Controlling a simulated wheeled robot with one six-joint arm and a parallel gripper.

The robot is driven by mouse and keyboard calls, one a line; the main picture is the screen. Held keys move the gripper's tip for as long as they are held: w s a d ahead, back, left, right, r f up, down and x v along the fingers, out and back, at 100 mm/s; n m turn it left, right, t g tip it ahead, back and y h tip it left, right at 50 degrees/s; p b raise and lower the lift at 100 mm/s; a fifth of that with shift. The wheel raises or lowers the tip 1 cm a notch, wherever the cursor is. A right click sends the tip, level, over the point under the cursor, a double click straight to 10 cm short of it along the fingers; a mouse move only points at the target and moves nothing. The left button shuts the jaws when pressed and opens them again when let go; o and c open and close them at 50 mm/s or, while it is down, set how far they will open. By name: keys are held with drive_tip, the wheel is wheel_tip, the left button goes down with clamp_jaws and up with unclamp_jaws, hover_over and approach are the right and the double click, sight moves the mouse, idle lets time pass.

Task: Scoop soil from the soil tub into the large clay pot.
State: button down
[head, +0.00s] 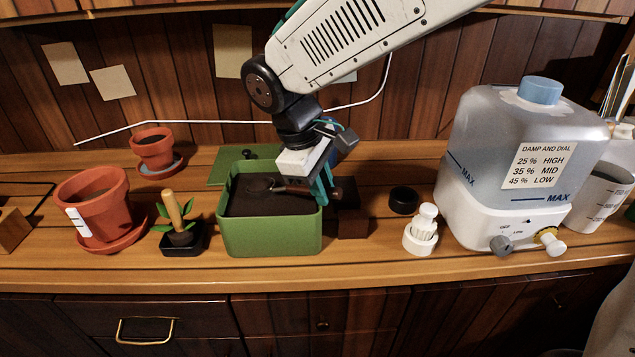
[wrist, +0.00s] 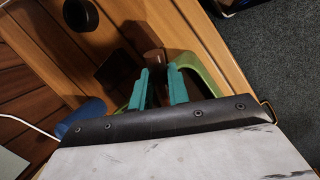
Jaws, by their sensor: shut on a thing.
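The green soil tub (head: 270,238) stands at the middle of the counter with dark soil (head: 255,202) inside. My gripper (head: 325,187) is at the tub's right rim, its teal fingers shut on a brown scoop (head: 294,189). The scoop's head lies over or in the soil; I cannot tell how deep or whether it carries soil. In the wrist view the brown scoop handle (wrist: 153,58) shows between my fingers (wrist: 160,80), beside the tub's green rim (wrist: 200,65). The large clay pot (head: 100,218) stands on a clay saucer at the left, with dark content inside.
A small potted plant (head: 179,224) with a wooden tool upright in it stands between pot and tub. A smaller clay pot (head: 153,152) is behind. A dark block (head: 352,221), white bottle-like item (head: 422,232) and humidifier (head: 532,145) stand right. A green lid (head: 231,166) lies behind the tub.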

drive_tip(key=shift+s+d+f+t+y, duration=0.2)
drive_tip(key=shift+s+d+t+y, duration=0.15)
drive_tip(key=shift+d, duration=0.25)
drive_tip(key=shift+w+a+r+y, duration=0.3)
drive_tip(key=shift+w+a+y, duration=0.2)
drive_tip(key=shift+a, duration=0.25)
drive_tip(key=shift+s+d+r, duration=0.1)
drive_tip(key=shift+d, duration=0.15)
drive_tip(key=shift+s+t+y, duration=0.2)
drive_tip(key=shift+t+y, duration=0.15)
drive_tip(key=shift+r, duration=0.1)
drive_tip(key=shift+a+r, duration=0.2)
drive_tip(key=shift+r, duration=0.35)
drive_tip(key=shift+d+r, duration=0.35)
drive_tip(key=shift+r, duration=3)
